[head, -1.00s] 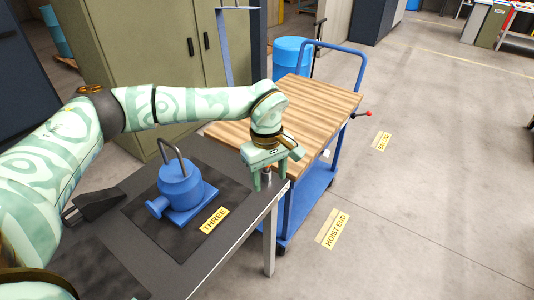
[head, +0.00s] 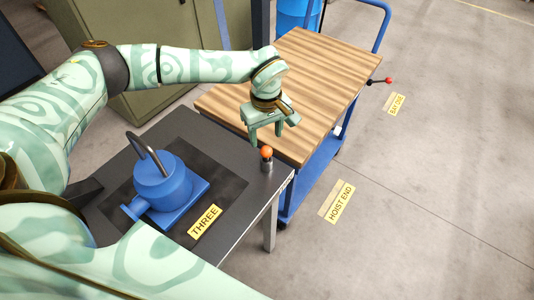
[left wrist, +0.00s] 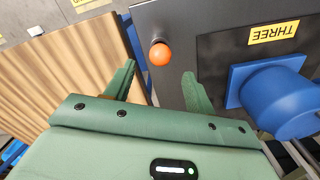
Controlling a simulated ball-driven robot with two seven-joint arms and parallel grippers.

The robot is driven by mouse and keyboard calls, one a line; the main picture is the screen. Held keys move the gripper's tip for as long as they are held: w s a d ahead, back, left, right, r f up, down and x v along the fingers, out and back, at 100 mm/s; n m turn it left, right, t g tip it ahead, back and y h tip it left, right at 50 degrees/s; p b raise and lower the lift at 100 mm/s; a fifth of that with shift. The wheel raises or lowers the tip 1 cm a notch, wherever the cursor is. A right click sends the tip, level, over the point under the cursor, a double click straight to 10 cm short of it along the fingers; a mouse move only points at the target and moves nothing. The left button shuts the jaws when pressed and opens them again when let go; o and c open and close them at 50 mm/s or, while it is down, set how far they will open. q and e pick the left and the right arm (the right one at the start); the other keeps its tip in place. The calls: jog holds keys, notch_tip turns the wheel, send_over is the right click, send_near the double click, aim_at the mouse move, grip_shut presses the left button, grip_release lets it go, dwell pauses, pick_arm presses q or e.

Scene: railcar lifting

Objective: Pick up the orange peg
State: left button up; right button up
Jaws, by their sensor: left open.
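In the left wrist view the orange top (left wrist: 160,54) shows ahead of and between the two green fingers. My left gripper (head: 265,138) is open and empty, just above and beside the peg, apart from it. The same gripper fills the lower part of the left wrist view (left wrist: 160,85). My right gripper is not seen; a pale green arm part of mine crosses the bottom of the head view.
A blue pump-like object (head: 163,183) with a grey handle stands on a black mat, behind a yellow THREE label (head: 205,221). A blue cart with a wooden top (head: 300,85) stands close beside the table. A red-knobbed lever (head: 388,81) sticks out from the cart. Floor at right is open.

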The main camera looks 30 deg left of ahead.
aim_at(266, 148)
pick_arm(q)
jog(key=shift+f, duration=1.4)
notch_tip(266, 148, down, 5)
jog(key=shift+s+d+f+b, duration=0.1)
jog(key=shift+b, duration=0.85)
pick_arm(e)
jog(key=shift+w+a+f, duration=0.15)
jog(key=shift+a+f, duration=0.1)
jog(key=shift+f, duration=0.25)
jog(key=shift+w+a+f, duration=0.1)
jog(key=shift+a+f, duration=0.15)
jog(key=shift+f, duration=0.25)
pick_arm(q)
jog(key=c, duration=1)
jog(key=shift+c, duration=0.3)
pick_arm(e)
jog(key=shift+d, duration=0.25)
pick_arm(q)
jog(key=shift+r, duration=0.2)
